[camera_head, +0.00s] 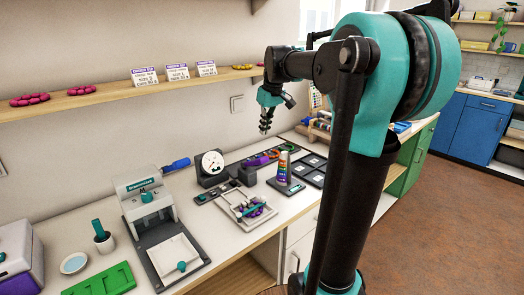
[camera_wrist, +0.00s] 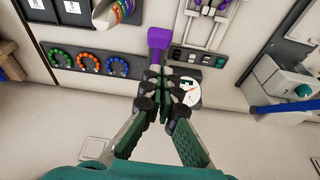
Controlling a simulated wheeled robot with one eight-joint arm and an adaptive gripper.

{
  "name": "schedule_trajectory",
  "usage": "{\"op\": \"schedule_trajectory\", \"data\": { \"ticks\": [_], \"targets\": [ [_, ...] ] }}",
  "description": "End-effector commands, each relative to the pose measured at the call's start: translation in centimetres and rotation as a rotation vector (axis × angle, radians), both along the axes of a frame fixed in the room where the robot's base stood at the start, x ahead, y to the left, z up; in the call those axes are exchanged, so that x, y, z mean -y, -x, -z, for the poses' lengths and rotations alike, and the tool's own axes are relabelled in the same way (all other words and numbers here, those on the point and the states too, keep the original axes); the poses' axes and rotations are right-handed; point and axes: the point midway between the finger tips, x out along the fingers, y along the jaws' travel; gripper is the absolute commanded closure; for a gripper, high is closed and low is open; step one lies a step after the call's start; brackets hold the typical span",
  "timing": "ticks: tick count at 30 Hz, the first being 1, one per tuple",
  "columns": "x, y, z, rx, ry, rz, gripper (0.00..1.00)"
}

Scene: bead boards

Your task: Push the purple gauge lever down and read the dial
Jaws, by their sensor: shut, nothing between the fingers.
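The dial gauge (camera_head: 212,163) stands on the counter near the wall, a black housing with a white round face. In the wrist view the dial (camera_wrist: 191,92) is partly hidden behind my fingers, and its reading cannot be made out. The purple lever (camera_head: 256,161) sticks out to the right of the gauge. In the wrist view its purple end (camera_wrist: 158,38) lies just beyond my fingertips. My gripper (camera_head: 264,130) is shut and empty, pointing down above the counter. In the wrist view my gripper (camera_wrist: 162,78) overlaps the lever's near part; contact cannot be told.
A tray with tools and beads (camera_head: 243,199) lies in front of the gauge. A striped bottle (camera_head: 283,168) stands right of it, beside dark square pads (camera_head: 312,167). A grey press (camera_head: 147,198) stands left. A shelf (camera_head: 100,97) runs along the wall above.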

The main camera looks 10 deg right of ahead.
Motion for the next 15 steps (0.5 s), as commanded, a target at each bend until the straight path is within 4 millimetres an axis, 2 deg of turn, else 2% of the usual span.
{"op": "schedule_trajectory", "data": {
  "ticks": [3, 6, 15],
  "targets": [
    [-0.1, -1.2, -2.0, -0.004, -0.001, -0.032, 1.0],
    [-0.2, -1.7, -2.8, -0.007, -0.001, -0.049, 1.0],
    [-0.2, -1.9, -3.3, -0.007, -0.001, -0.057, 1.0]
  ]
}}
